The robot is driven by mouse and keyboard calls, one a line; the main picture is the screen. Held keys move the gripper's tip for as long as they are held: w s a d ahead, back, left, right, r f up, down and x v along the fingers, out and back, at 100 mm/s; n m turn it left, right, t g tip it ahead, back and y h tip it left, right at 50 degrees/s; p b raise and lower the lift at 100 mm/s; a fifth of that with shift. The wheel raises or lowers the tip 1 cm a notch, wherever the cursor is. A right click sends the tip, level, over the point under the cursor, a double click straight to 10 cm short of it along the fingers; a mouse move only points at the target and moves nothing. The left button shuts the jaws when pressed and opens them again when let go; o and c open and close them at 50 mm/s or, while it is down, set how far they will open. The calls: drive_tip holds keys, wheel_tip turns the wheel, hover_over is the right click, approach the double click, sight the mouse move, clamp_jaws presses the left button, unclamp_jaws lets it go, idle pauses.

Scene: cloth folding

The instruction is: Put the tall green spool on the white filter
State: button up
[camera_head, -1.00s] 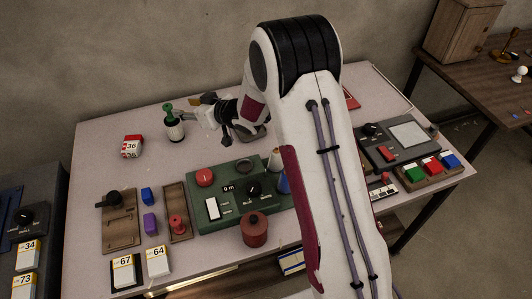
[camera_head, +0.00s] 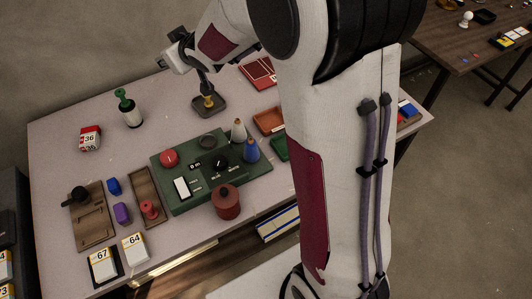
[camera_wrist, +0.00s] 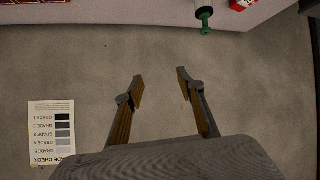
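The tall green spool (camera_head: 123,98) stands on top of the white filter (camera_head: 131,118), a white and black cylinder near the table's back left. It looks upright, with a slight lean in the picture. In the wrist view the spool (camera_wrist: 205,22) and part of the filter (camera_wrist: 203,5) show at the top edge. My gripper's two fingers (camera_wrist: 160,81) are spread, with nothing between them. The exact contact between spool and filter is too small to see.
A red and white 36 block (camera_head: 90,138) stands left of the filter. A dark tray (camera_head: 222,109) lies to its right. A green panel (camera_head: 170,200) with knobs and a red round jar (camera_head: 226,203) are in front. The table around the filter is clear.

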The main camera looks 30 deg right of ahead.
drive_tip(key=s+d+r+m+g+h, duration=0.1)
drive_tip(key=s+d+r, duration=0.2)
drive_tip(key=s, duration=0.5)
drive_tip(key=s+d+r+m+g+h, duration=0.1)
drive_tip(key=s+d+r+m+h, duration=0.15)
drive_tip(key=s, duration=0.65)
drive_tip(key=s+f+g+y, duration=0.1)
drive_tip(key=s+g, duration=0.1)
drive_tip(key=s, duration=0.9)
drive_tip(key=s+a+f+g, duration=0.1)
drive_tip(key=s, duration=1.1)
drive_tip(key=shift+a+f+g+y, duration=0.25)
drive_tip(key=shift+g+y, duration=0.1)
drive_tip(key=shift+g, duration=0.05)
